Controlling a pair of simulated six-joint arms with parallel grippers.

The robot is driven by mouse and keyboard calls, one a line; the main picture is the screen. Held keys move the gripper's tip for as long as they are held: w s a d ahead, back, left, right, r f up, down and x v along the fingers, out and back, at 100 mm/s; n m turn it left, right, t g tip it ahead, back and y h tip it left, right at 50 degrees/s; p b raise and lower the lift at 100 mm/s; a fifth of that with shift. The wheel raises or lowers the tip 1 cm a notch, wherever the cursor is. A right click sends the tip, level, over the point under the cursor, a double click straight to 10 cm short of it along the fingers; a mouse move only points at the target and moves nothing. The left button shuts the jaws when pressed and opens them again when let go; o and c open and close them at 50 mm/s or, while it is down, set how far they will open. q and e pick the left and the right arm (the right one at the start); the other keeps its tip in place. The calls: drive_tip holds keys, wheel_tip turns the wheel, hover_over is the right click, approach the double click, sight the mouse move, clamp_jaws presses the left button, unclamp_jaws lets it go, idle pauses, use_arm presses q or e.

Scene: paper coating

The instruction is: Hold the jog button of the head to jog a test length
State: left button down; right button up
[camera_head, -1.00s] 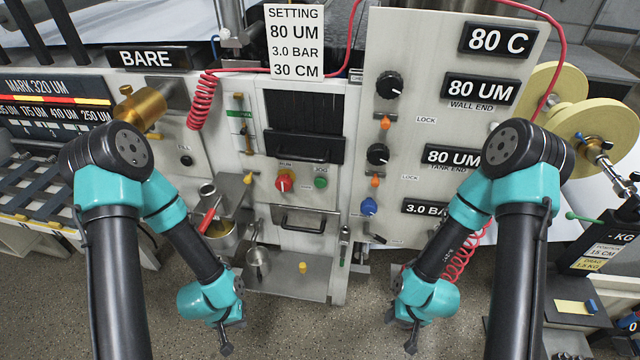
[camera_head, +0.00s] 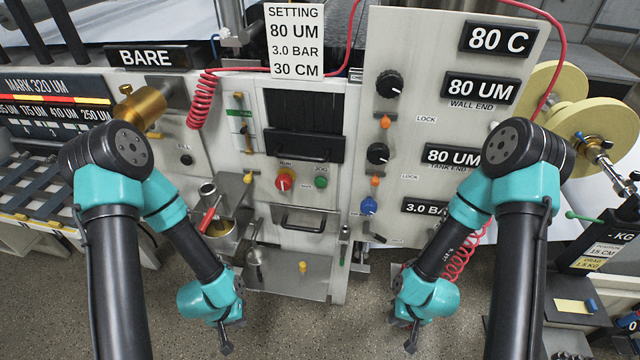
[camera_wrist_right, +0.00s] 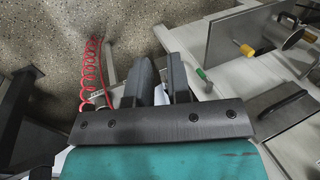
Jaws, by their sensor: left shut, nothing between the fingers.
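The green jog button (camera_head: 321,182) sits on the front panel of the head, under a JOG label, right of the red run knob (camera_head: 284,181). Nothing touches it. My left gripper (camera_head: 226,347) is shut and empty, low in front of the machine, below and left of the button. My right gripper (camera_head: 411,345) hangs low, below and right of the button, with nothing seen in it.
A setting card (camera_head: 295,42) hangs above the dark window. A drawer handle (camera_head: 303,220) is below the button. A pot (camera_head: 222,233) with a red-handled tool stands at the left. The knob panel (camera_head: 452,110) is at the right. A coiled red hose (camera_wrist_right: 92,75) shows beside my right gripper.

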clamp_jaws()
idle(1.3)
